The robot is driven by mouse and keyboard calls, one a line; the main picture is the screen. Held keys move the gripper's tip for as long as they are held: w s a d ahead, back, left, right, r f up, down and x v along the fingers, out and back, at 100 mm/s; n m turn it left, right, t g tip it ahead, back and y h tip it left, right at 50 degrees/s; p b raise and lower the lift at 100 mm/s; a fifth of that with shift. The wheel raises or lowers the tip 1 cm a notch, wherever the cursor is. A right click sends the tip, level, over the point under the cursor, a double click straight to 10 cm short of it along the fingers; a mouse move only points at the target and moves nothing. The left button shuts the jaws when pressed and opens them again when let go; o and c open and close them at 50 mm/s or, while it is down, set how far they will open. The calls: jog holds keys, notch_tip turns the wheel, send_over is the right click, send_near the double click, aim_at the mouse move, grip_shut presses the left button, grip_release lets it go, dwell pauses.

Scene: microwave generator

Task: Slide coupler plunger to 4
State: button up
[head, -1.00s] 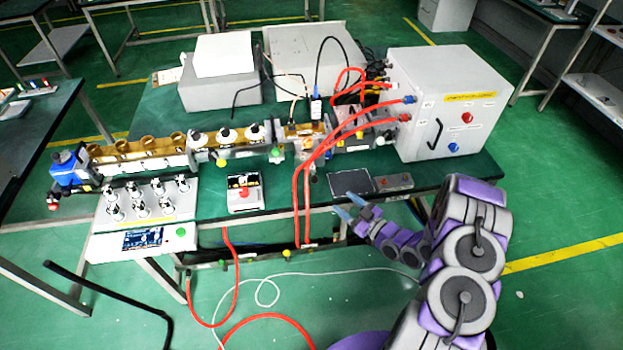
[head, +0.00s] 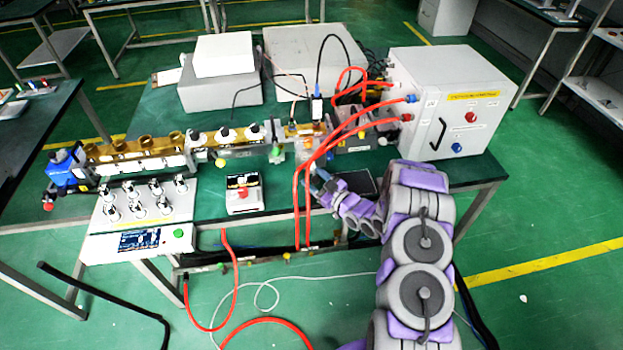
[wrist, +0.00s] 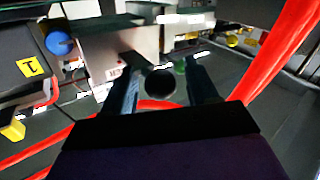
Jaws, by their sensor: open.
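My gripper (head: 317,182) reaches over the front edge of the bench, close to the red hoses in the head view. In the wrist view its two dark fingers stand apart, and my gripper (wrist: 163,76) is open. A dark round end (wrist: 160,84) shows between the fingers; I cannot tell whether they touch it. A small green knob (wrist: 180,66) is just beyond it. The waveguide line (head: 245,147) runs along the bench with small coloured knobs. I cannot tell which part is the coupler plunger, and no number 4 is readable.
Red hoses (head: 297,205) hang beside my gripper, and a red hose (wrist: 285,50) crosses the right of the wrist view. The grey generator box (head: 450,105) stands at right. A blue knob (wrist: 60,43) and a yellow "1" label (wrist: 31,67) show at left in the wrist view.

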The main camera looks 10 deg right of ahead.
jog(key=shift+x, duration=0.8)
grip_shut()
